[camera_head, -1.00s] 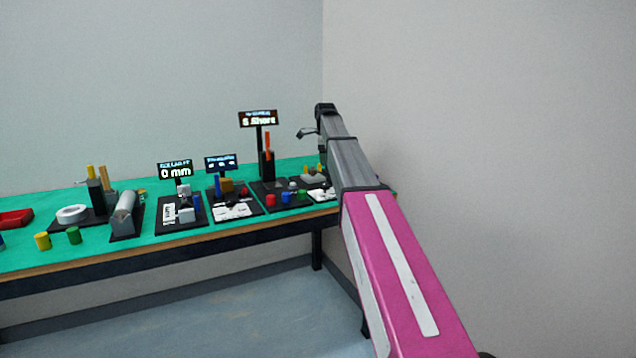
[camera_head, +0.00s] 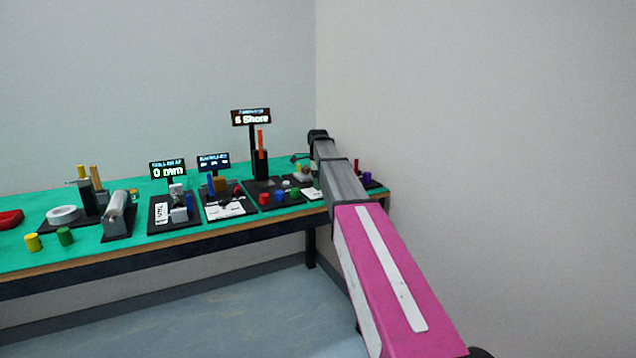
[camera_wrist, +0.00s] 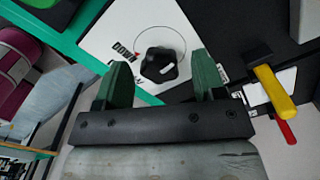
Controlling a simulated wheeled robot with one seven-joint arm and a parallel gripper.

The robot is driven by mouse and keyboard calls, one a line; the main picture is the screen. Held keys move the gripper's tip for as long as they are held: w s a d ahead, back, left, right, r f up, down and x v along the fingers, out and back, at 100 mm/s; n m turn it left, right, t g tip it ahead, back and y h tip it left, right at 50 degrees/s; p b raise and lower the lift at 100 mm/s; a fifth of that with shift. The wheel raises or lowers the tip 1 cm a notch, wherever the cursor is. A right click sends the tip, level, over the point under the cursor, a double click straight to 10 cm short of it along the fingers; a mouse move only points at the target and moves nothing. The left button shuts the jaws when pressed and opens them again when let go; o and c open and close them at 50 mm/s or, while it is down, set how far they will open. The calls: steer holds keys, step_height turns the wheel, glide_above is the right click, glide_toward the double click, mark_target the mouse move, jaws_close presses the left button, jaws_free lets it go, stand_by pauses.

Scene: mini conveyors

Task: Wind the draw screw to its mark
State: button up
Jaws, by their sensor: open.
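The plate has a thin arc around the knob, a red mark and the word "DOWN". My gripper (camera_wrist: 161,66) is open, with one green finger on each side of the knob in the picture. I see gaps between both fingers and the knob. Whether the fingertips are level with it or above it, I cannot tell. In the head view my arm hides most of this station at the right end of the table.
A yellow lever (camera_wrist: 272,88) and a red one (camera_wrist: 287,131) stand close to the right finger. The green bench (camera_head: 128,189) carries several other stations, including displays reading "0 mm" (camera_head: 168,170) and what looks like "6 Shore" (camera_head: 251,117). A wall rises beyond the bench's right end.

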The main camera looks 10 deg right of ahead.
steer(key=c, duration=0.9)
steer(key=shift+c, duration=0.2)
